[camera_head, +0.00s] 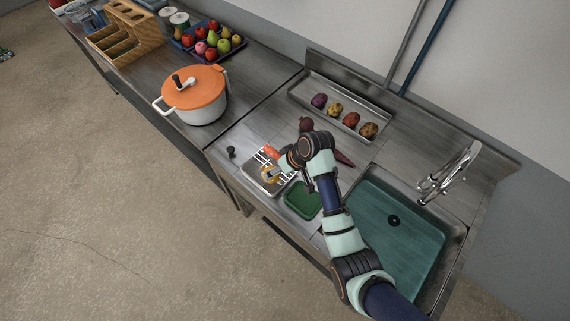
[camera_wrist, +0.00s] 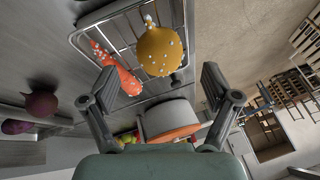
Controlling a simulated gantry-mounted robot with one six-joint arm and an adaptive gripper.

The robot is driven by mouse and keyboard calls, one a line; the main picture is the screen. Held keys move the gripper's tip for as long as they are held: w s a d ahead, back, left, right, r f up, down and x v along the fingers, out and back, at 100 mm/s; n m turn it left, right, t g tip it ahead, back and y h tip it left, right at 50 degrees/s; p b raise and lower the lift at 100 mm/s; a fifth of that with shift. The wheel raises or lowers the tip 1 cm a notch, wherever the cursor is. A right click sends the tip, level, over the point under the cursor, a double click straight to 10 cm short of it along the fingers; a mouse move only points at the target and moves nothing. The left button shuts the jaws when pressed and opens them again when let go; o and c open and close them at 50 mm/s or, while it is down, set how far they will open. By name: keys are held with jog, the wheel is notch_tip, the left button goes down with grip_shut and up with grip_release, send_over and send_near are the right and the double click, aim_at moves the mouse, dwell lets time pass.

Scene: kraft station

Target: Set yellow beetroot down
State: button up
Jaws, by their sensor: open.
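The yellow beetroot (camera_wrist: 159,51), with small white specks, rests on a wire rack in a shallow metal tray (camera_wrist: 96,37). In the head view the yellow beetroot (camera_head: 267,175) is partly covered by my gripper (camera_head: 275,170). An orange speckled carrot-like piece (camera_wrist: 118,70) lies beside it on the rack. In the wrist view my gripper (camera_wrist: 158,84) is open, with its fingers spread wide and nothing between them touching the beetroot.
A green tray (camera_head: 303,201) sits right of the rack, and the teal sink (camera_head: 380,235) lies further right. A long metal tray (camera_head: 297,91) behind holds several root vegetables. A dark red beet (camera_head: 306,124) lies behind my wrist. An orange-lidded pot (camera_head: 194,92) stands left.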

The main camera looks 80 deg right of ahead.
jog(key=v, duration=0.6)
jog(key=shift+r, duration=0.35)
jog(key=shift+s, duration=0.15)
jog(key=w+a+r+n+t, duration=0.1)
jog(key=w+a+r+n, duration=0.15)
jog(key=w+a, duration=0.4)
jog(key=w+a+r+n+t+h, duration=0.1)
jog(key=w+a+r, duration=0.3)
jog(key=a, duration=0.5)
jog(key=w+a+r+n+t, duration=0.1)
jog(key=w+a+r+n, duration=0.15)
jog(key=w+a, duration=0.45)
jog(key=s+a+r+n+t+y, duration=0.1)
jog(key=a+r+t, duration=0.1)
jog(key=a+r, duration=0.5)
jog(key=s+a+r+n+t+y, duration=0.1)
jog(key=s+a+r+t, duration=0.15)
jog(key=a, duration=0.85)
notch_tip(320, 180, up, 14)
jog(key=w+p, duration=0.1)
jog(key=p, duration=1.2)
jog(key=shift+d, duration=0.25)
